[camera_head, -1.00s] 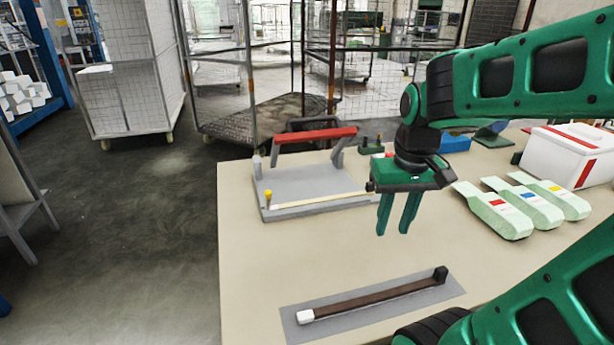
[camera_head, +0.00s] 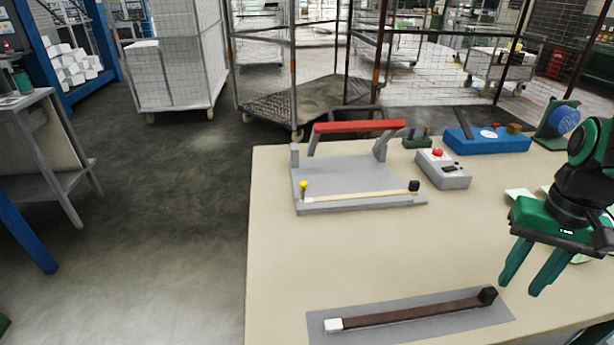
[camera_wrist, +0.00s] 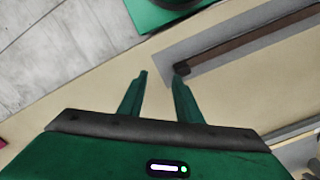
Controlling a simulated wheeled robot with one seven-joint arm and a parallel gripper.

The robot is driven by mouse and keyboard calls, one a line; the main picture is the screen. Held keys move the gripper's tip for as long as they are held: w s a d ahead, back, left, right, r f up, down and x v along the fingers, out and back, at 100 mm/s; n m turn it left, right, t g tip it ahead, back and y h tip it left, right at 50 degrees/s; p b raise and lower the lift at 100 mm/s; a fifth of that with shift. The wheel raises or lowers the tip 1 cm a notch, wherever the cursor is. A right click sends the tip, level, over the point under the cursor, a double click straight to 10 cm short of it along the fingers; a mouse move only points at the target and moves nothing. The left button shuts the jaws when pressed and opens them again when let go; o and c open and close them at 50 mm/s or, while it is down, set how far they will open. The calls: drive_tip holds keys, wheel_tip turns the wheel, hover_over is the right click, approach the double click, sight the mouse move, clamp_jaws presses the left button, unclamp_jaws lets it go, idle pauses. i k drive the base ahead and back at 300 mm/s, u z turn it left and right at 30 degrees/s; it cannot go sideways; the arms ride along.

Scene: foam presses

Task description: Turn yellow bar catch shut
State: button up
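The grey press (camera_head: 345,178) with a red handle (camera_head: 358,126) stands on the far left part of the table. A pale yellow bar (camera_head: 360,193) lies along its front edge. A yellow knob (camera_head: 304,185) stands upright at the bar's left end and a black block (camera_head: 414,186) at its right end. My gripper (camera_head: 520,288) is at the right, above the table, well apart from the press. Its fingers are apart and empty. The fingers also show empty in the wrist view (camera_wrist: 160,76). Whether the catch is shut is too small to tell.
A brown bar (camera_head: 410,312) with a white end and a black end lies on a grey plate near the front. A grey box with a red button (camera_head: 438,154) and a blue device (camera_head: 485,141) stand at the back. The table's middle is clear.

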sight(302, 184)
drive_tip(key=k, duration=1.65)
drive_tip(key=u, duration=0.6)
drive_tip(key=i, duration=1.65)
